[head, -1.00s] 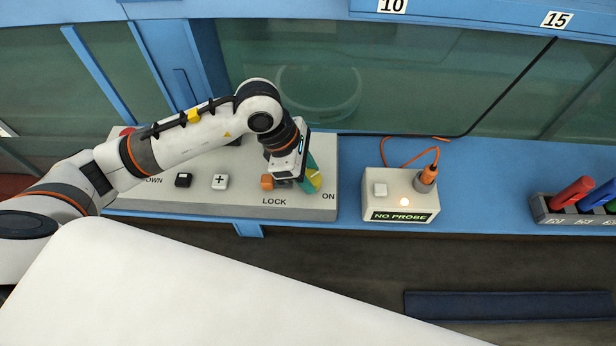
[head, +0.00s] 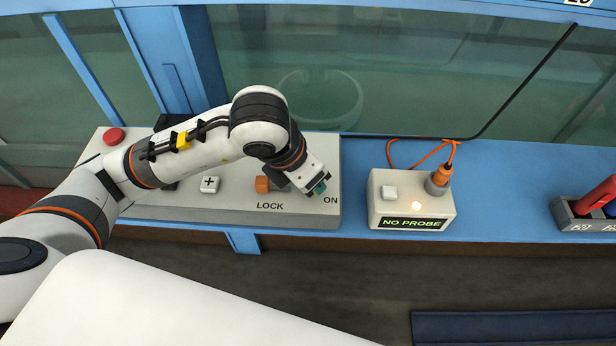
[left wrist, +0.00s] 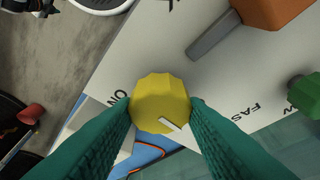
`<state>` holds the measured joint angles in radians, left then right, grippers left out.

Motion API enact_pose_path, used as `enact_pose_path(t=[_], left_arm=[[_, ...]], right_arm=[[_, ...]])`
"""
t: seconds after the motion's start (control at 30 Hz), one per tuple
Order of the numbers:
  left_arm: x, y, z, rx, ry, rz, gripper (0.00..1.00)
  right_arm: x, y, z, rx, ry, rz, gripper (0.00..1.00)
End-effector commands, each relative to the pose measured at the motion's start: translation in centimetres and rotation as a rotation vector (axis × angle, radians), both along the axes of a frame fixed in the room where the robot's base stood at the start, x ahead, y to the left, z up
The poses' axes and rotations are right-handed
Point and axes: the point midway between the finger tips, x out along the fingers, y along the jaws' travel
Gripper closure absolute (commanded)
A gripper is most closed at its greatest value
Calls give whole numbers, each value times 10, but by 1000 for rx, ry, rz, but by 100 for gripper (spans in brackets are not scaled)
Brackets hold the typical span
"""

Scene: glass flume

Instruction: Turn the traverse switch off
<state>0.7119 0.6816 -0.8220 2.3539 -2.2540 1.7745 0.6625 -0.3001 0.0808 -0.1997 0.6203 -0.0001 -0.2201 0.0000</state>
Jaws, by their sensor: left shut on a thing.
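The yellow ribbed knob (left wrist: 160,103) on the control panel (head: 225,208) sits between the two teal fingers of my left gripper (head: 319,187) in the left wrist view (left wrist: 160,112). The fingers are shut on its sides. A short white mark on the knob points toward lower right in that view, away from the ON label (left wrist: 119,96). In the head view the gripper hides the knob, just above the ON label (head: 330,199).
An orange lock block (head: 262,184) with a grey bar is close to the knob. A white plus button (head: 209,185) and red button (head: 114,135) are farther left. The probe box (head: 411,202), reading NO PROBE, stands right across a clear blue gap. Glass rises behind.

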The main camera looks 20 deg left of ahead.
Motion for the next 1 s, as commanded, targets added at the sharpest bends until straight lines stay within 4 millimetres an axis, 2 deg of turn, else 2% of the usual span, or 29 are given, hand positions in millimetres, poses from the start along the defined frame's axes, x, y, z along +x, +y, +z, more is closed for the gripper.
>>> enact_pose_path(t=[0.23,0.67,0.7,0.8,0.83,1.0], left_arm=[[1,0,1,-1,-3,60,84],[1,0,1,-1,-3,71,84],[1,0,1,-1,-3,71,60],[1,0,1,-1,-2,69,43],[1,0,1,-1,-2,69,40],[0,0,1,-1,-1,68,40]], right_arm=[[0,0,-5,0,0,0,43],[0,0,-5,0,0,0,43],[0,0,-5,0,0,0,43],[0,0,-5,0,0,0,43],[0,0,-5,0,0,0,43],[0,0,-5,0,0,0,43]])
